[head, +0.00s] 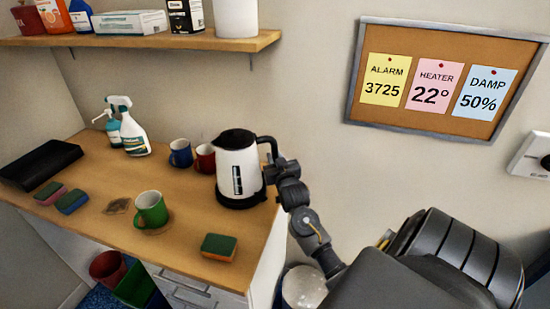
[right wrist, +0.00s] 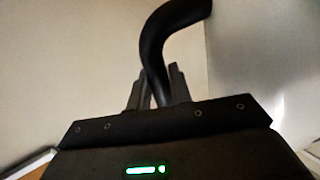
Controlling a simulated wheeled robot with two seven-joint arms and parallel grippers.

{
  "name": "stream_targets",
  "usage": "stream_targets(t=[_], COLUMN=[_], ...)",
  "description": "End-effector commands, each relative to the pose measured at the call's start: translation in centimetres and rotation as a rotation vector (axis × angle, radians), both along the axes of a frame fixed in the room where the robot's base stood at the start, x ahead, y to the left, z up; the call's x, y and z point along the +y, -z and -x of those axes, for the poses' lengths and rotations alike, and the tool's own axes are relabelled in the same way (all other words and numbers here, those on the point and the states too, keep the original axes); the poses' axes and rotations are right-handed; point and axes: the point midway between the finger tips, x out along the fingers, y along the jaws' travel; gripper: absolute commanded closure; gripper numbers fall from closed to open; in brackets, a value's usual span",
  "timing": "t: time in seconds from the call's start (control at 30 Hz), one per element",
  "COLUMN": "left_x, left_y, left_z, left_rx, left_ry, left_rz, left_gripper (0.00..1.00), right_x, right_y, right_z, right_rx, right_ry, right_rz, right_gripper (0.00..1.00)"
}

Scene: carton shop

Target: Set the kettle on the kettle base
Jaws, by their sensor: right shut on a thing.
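The white kettle (head: 238,170) with a black lid stands upright at the right end of the wooden counter. A black band (head: 240,200) shows under its white body; I cannot tell whether this is the kettle's own bottom, the kettle base, or both. My right gripper (head: 272,174) comes in from the right and is shut on the black kettle handle. In the right wrist view the curved handle (right wrist: 158,50) passes between the fingers of the gripper (right wrist: 157,90). My left gripper is not in view.
Blue (head: 180,153) and red (head: 205,158) mugs stand close left of the kettle. A green mug (head: 151,209) and a sponge (head: 218,247) are in front. Spray bottles (head: 130,130) and a black tray (head: 40,164) are left. A shelf (head: 150,41) hangs above.

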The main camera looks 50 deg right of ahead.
Motion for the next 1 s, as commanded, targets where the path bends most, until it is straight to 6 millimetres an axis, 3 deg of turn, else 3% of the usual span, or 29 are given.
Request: stream_targets(t=[0.43,0.47,0.5,0.8,1.0], left_x=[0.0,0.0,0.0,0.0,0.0], left_y=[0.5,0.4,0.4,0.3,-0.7], left_z=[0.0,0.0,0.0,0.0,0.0], left_rx=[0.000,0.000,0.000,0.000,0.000], left_ry=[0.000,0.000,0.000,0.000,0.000], left_rz=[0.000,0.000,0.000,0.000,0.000], left_gripper=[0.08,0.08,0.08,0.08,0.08], right_x=[0.0,0.0,0.0,0.1,0.8], right_y=[0.5,0.4,0.4,1.0,0.7], right_z=[0.0,0.0,0.0,0.1,1.4], right_rx=[-0.008,-0.008,-0.007,0.006,0.005], right_ry=[0.001,0.001,0.001,-0.001,-0.001], right_rz=[0.000,0.000,0.000,-0.001,-0.002], right_gripper=[1.00,0.75,0.70,0.70,0.70])
